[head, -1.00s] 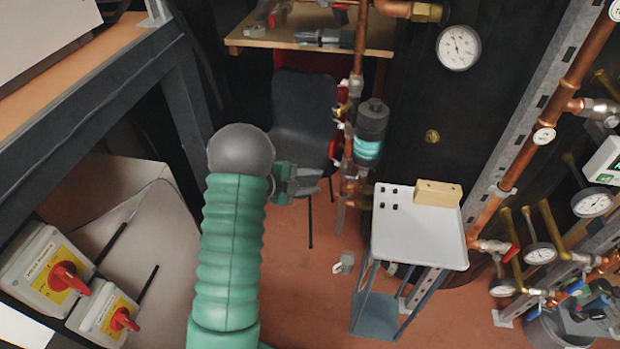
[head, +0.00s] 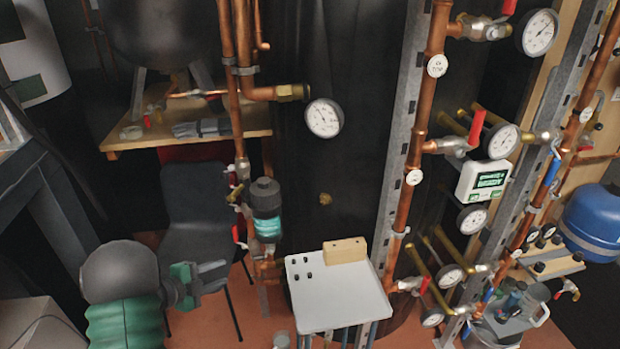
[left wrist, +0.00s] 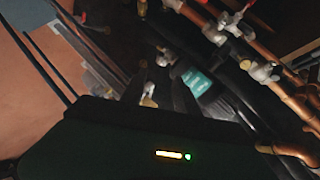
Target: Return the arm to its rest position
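My left arm comes in at the lower left of the head view, green with a dark grey rounded joint. My left gripper (head: 212,276) extends to the right from that joint, in front of the dark chair (head: 197,205) and left of the white tray stand. I see nothing held in it, but the spacing of its fingers is unclear. In the left wrist view, a dark body with small lights fills the bottom and the fingers are hard to make out. My right gripper is in no view.
A white tray (head: 340,300) with a wooden block (head: 345,250) stands right of the gripper. A dark canister with a teal band (head: 267,226) hangs on copper pipes between them. Pipes, gauges and valves crowd the right. A wooden shelf (head: 120,145) is behind.

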